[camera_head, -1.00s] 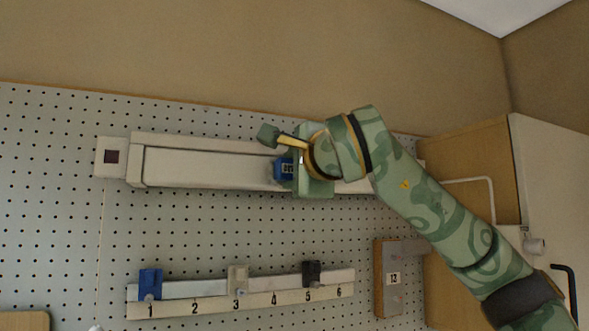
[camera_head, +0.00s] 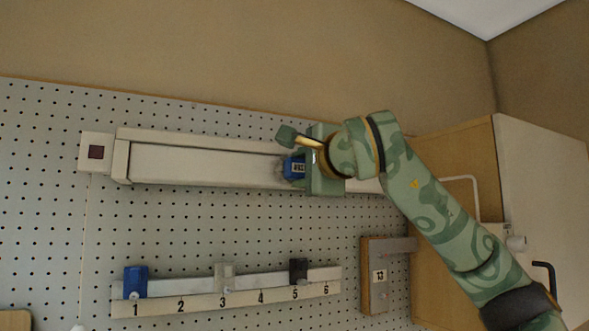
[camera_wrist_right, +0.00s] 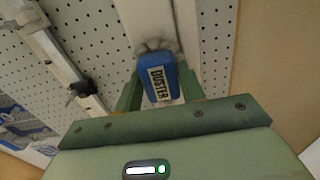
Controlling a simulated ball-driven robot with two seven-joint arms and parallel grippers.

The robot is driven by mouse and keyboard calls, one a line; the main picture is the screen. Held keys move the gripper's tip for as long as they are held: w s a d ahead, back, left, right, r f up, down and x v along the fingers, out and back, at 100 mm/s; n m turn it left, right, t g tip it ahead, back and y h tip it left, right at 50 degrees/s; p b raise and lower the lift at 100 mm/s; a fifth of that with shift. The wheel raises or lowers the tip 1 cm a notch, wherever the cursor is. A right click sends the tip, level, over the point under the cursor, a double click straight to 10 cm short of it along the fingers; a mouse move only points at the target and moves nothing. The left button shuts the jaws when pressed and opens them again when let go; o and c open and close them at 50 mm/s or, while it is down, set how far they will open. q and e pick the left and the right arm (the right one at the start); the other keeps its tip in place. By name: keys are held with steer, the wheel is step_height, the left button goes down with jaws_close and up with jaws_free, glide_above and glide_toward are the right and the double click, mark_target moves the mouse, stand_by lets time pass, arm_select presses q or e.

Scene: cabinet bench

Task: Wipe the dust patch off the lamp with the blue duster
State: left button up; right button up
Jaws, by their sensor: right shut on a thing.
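The lamp (camera_head: 205,165) is a long white bar fixed across the pegboard, and part of it shows at the top of the right wrist view (camera_wrist_right: 140,17). My right gripper (camera_head: 310,164) is shut on the blue duster (camera_wrist_right: 158,78), which has a label reading DUSTER. The duster (camera_head: 293,168) is at the right part of the lamp, its head against or very close to the lamp's face. Grey fuzz (camera_wrist_right: 158,46) shows at the duster's head; I cannot tell bristles from dust there. No separate dust patch is clear on the visible lamp face. My left gripper is out of view.
Below the lamp is a numbered rail (camera_head: 205,304) with a blue holder (camera_head: 135,282), a pale one (camera_head: 224,276) and a black one (camera_head: 298,271). A block marked 13 (camera_head: 378,293) and a wooden cabinet (camera_head: 455,150) are at the right. The pegboard between lamp and rail is clear.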

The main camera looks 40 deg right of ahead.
mark_target(271, 170)
steer(key=shift+s+d+p, duration=1.05)
steer(key=shift+s+d, duration=0.35)
steer(key=shift+d, duration=3.5)
steer(key=shift+w+a+r+p, duration=0.1)
steer(key=shift+w+a+p, duration=0.3)
steer(key=shift+a, duration=1.05)
steer(key=shift+w+a+f+p, duration=0.1)
steer(key=shift+w+a+p, duration=0.25)
steer(key=shift+a, duration=1.1)
steer(key=shift+w+a+r+p, duration=0.1)
steer(key=shift+w+a+p, duration=0.3)
steer(key=shift+a, duration=1.05)
steer(key=shift+w+a+b, duration=0.25)
steer(key=shift+a, duration=0.25)
steer(key=shift+w+a+b, duration=0.2)
steer(key=shift+w+a, duration=0.05)
steer(key=shift+a, duration=0.25)
steer(key=shift+w+a+f+b, duration=0.1)
steer(key=shift+w+a+b, duration=0.05)
steer(key=shift+a+b, duration=0.35)
steer(key=shift+w+a+f+b, duration=0.1)
steer(key=shift+w+a+b, duration=0.05)
steer(key=shift+a+b, duration=0.35)
steer(key=shift+w+a+r, duration=0.15)
steer(key=shift+w+a, duration=0.1)
steer(key=shift+a, duration=0.4)
steer(key=shift+s, duration=0.1)
